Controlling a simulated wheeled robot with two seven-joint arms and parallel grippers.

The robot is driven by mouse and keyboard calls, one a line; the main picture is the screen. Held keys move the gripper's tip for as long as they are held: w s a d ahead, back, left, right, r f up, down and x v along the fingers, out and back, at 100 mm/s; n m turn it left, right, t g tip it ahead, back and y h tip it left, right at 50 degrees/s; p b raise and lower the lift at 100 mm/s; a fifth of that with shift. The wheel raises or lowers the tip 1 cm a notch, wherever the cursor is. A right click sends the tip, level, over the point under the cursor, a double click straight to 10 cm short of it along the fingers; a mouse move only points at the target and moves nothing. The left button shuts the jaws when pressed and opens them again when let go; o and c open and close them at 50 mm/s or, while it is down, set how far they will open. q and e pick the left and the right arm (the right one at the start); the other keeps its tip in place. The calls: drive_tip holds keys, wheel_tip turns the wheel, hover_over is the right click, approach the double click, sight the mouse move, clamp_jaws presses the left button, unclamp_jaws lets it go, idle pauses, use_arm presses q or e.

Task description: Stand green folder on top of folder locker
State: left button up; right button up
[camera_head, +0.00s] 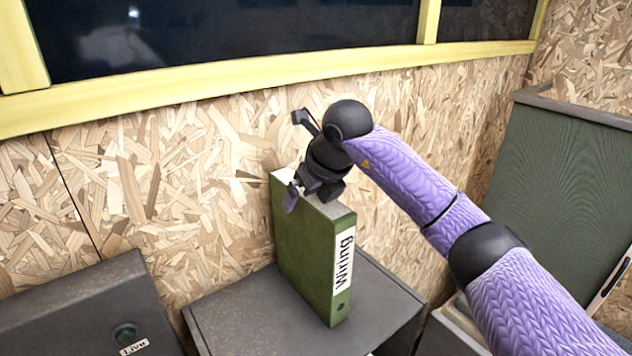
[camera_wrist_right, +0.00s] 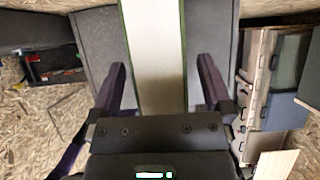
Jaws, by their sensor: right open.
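The green folder (camera_head: 310,250), labelled "Wiring", stands upright on the grey top of the folder locker (camera_head: 245,315) in the head view. My right gripper (camera_head: 308,196) is above the folder's top edge. In the right wrist view the two fingers of my right gripper (camera_wrist_right: 160,88) are spread apart, one on each side of the folder's pale top (camera_wrist_right: 152,50), with a gap visible on both sides. The locker's grey top also shows in the right wrist view (camera_wrist_right: 98,45). My left gripper is not in view.
A dark grey box (camera_head: 85,310) with a round knob and a label stands to the left of the locker. A chipboard wall (camera_head: 190,180) rises close behind, under a yellow-framed window (camera_head: 240,40). A green panel (camera_head: 560,190) stands at the right.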

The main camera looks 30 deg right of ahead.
drive_tip(key=b+v, duration=0.1)
drive_tip(key=v, duration=1)
drive_tip(key=shift+r+b, duration=0.1)
drive_tip(key=shift+b, duration=0.25)
